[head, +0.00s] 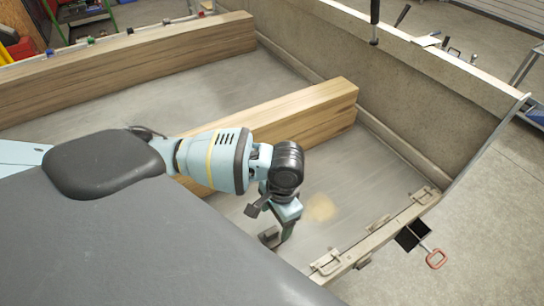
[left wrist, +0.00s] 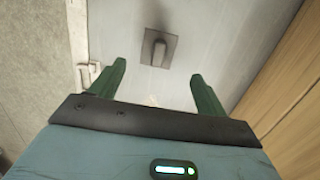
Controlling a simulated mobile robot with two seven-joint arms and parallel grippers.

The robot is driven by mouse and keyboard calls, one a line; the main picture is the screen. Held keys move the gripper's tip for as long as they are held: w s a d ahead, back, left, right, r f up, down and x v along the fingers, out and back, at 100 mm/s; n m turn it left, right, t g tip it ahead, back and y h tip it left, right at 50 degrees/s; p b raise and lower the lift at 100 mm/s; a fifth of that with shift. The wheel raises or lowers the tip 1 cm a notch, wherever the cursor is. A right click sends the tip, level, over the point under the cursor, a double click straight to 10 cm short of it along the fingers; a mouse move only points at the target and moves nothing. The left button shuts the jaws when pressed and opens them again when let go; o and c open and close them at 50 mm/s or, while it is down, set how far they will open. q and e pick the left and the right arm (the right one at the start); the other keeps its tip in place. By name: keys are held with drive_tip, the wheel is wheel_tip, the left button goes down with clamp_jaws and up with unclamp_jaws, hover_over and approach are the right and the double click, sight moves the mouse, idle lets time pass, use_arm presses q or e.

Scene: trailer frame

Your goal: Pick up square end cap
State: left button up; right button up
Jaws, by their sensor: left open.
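The square end cap (left wrist: 147,53) is a grey square plate with a raised rounded grip in its middle. In the left wrist view it lies flat on the trailer floor, ahead of the fingertips and roughly centred between them. In the head view it shows as a small dark plate (head: 268,238), partly hidden by my left gripper. My left gripper (head: 285,234) points down over the trailer floor beside the cap. Its green fingers (left wrist: 158,70) are wide apart with nothing between them. My right gripper is in neither view.
A long wooden beam (head: 320,107) lies behind the arm, and another beam (head: 140,62) lies farther back. The trailer side wall (head: 440,95) and the latched front edge (head: 375,237) bound the floor. Floor right of the gripper is clear.

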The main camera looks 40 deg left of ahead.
sight(272, 232)
use_arm(q)
drive_tip(key=shift+f, duration=0.75)
drive_tip(key=f, duration=0.2)
drive_tip(key=s+f, duration=0.1)
drive_tip(key=f, duration=0.1)
drive_tip(key=shift+s+a, duration=0.1)
drive_tip(key=shift+s, duration=0.1)
drive_tip(key=shift+f+b, duration=0.3)
drive_tip(key=shift+f, duration=0.2)
drive_tip(key=c, duration=1.2)
drive_tip(key=shift+c, duration=0.2)
drive_tip(key=shift+r, duration=0.1)
